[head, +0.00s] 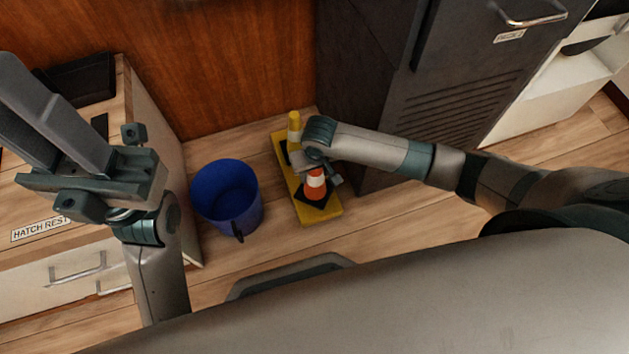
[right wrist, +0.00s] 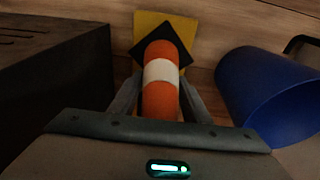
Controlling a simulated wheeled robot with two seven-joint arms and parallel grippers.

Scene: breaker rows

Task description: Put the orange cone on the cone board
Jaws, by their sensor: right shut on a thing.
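The orange cone (head: 315,186) has a white band and a black square base. My right gripper (head: 318,168) is shut on its upper part; the right wrist view also shows the cone (right wrist: 161,98) between the two fingers. The cone is upright over the near end of the yellow cone board (head: 325,214), its base turned askew to the board's edges. I cannot tell whether the base touches the board. My left gripper (head: 62,115) is at the left, above a cabinet, far from the cone; its finger gap is unclear.
A yellow cone (head: 294,126) with a pale band stands at the board's far end. A blue bin (head: 228,196) stands on the floor left of the board. A dark cabinet (head: 362,110) rises close on the right. A wooden-topped cabinet (head: 75,262) is at the left.

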